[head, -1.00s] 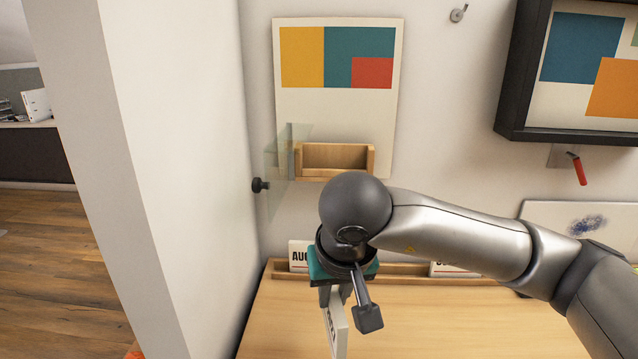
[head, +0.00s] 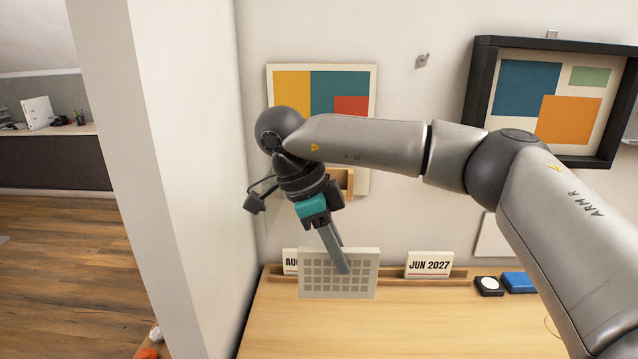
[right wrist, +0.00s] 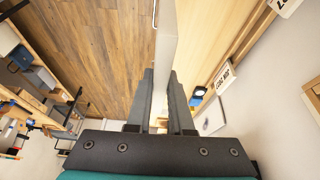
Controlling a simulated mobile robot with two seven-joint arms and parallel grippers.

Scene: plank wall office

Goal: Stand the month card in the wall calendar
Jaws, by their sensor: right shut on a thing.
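My right gripper (head: 344,268) is shut on a white card (head: 322,283) with a grey day grid facing the head camera. The card hangs over the desk, in front of the wooden rail. In the right wrist view the card (right wrist: 166,45) shows nearly edge-on between the fingers (right wrist: 162,88). The wall calendar (head: 290,88), a pale board with yellow, teal and red blocks, hangs on the wall above. My arm covers its lower left. Only the right part of its wooden pocket (head: 347,181) shows. My left gripper is not in view.
A wooden rail (head: 395,281) on the desk holds an AUG card (head: 290,262), partly hidden, and a JUN 2027 card (head: 429,264). A black item (head: 488,286) and blue box (head: 519,282) sit to the right. A pale wall column (head: 160,180) bounds the left side.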

